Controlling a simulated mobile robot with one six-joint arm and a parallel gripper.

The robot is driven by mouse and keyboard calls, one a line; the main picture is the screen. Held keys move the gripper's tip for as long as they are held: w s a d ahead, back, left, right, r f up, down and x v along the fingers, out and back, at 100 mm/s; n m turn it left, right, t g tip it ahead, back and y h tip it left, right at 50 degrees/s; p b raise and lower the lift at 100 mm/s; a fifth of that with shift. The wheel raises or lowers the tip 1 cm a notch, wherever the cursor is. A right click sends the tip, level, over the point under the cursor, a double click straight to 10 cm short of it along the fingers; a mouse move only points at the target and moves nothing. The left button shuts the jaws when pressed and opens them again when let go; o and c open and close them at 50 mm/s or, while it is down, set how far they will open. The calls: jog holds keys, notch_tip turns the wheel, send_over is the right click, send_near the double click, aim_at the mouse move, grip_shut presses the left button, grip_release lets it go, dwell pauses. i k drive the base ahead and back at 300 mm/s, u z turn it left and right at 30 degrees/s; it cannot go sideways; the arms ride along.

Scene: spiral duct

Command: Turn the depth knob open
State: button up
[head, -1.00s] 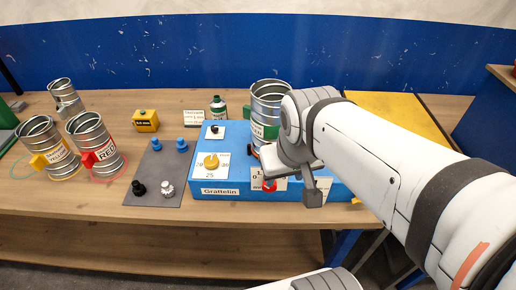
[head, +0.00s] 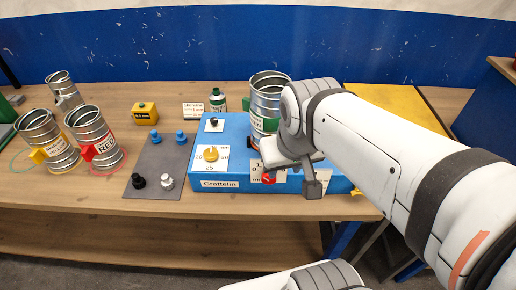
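A blue box labelled "Grattelin" (head: 205,118) stands on the bench. A yellow knob (head: 211,154) sits on a white dial with numbers on its left part. A red knob (head: 268,178) shows at the box's front, beside a white label ending in "mm" (head: 256,171). I cannot read which knob is marked depth. My gripper (head: 291,178) is over the right half of the box, pointing down close to the red knob. I cannot tell whether it touches the knob or how far its fingers are apart. My wrist hides part of the label and box top.
A metal can (head: 268,85) stands on the box, close to my wrist. On the left are several cans, including one marked RED (head: 95,138), and a grey mat (head: 150,190) with blue, black and silver knobs. A yellow block (head: 145,112) and bottle (head: 217,100) stand behind.

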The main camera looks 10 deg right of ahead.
aim_at(266, 178)
jog(key=z, duration=0.05)
jog(key=k, duration=1)
jog(key=z, duration=0.45)
jog(key=i, duration=0.3)
jog(key=u, duration=0.05)
